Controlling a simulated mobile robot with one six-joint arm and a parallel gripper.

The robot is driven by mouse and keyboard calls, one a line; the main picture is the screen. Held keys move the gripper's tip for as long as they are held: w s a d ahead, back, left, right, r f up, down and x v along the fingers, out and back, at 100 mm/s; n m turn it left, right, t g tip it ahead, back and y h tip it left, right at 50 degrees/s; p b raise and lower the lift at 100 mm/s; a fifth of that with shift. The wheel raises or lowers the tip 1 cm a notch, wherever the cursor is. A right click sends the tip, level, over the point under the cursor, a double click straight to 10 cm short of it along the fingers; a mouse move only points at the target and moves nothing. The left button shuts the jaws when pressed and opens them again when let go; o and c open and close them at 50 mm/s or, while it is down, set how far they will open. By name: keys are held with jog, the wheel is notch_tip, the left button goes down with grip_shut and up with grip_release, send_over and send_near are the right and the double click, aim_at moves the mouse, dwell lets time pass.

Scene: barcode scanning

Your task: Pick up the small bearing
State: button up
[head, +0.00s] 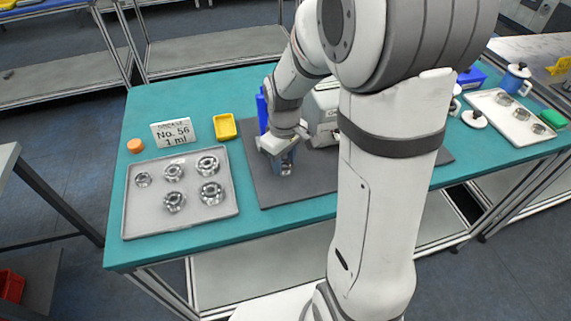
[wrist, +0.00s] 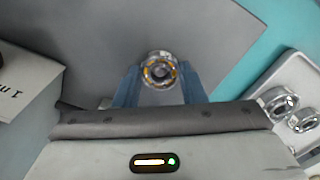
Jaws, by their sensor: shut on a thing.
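A small metal bearing (wrist: 160,71) with an amber-tinted inner ring sits between the fingertips of my gripper (wrist: 160,84) in the wrist view. The blue fingers are shut on it. In the head view my gripper (head: 286,165) is over the dark grey mat (head: 280,195), right of the bearing tray. The held bearing is hard to make out there. Whether it touches the mat is unclear. The grey tray (head: 130,222) on the left holds several other bearings, including a small one (head: 143,179) at its upper left.
A white sign (head: 173,133), a yellow bin (head: 225,127) and an orange round object (head: 135,145) stand behind the tray. A whitish device (head: 322,118), partly hidden by my arm, stands on the mat. Another tray (head: 490,98) with bearings lies at the right.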

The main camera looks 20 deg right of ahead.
notch_tip(320, 180, up, 10)
dwell(0.5)
